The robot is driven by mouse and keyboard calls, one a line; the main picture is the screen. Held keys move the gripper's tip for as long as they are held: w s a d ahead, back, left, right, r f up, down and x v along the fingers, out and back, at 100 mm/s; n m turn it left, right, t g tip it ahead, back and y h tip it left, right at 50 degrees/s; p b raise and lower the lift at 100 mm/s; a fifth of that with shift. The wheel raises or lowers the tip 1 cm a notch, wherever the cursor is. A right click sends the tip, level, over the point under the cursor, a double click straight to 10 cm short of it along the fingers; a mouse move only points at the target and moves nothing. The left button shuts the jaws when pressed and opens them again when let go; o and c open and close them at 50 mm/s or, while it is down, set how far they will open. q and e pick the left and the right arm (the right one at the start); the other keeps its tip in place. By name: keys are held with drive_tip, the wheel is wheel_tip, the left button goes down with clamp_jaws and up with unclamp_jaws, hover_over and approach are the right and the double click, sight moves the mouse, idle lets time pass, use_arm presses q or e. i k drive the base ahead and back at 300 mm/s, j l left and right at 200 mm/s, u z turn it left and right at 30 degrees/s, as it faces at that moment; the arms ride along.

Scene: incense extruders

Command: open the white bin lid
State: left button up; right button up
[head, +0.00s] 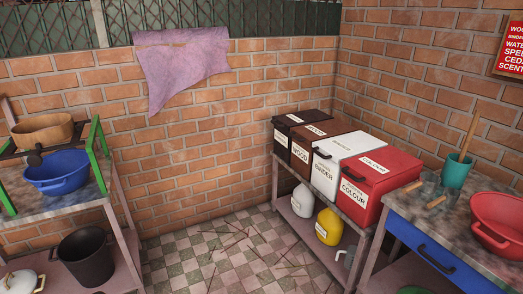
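The white bin (325,173) stands in a row of bins on a rack at the right, against the brick wall. Its front label reads BINDER. Its lid (352,146) is flat and closed, with a label on top and a dark handle at the front left edge. A red COLOUR bin (356,200) stands on its near side and a brown WOOD bin (302,153) on its far side. Neither of my grippers shows in the head view.
The rack's lower shelf holds a white jug (302,200), a yellow jug (329,227) and a grey can. A table (398,205) with a red basin (497,222) and teal pot (456,172) adjoins at right. The checkered floor (215,250) is open, with scattered sticks.

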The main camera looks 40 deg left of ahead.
sight(336, 149)
drive_tip(key=u, duration=0.9)
drive_tip(key=i+j, duration=0.45)
drive_tip(key=i, duration=0.1)
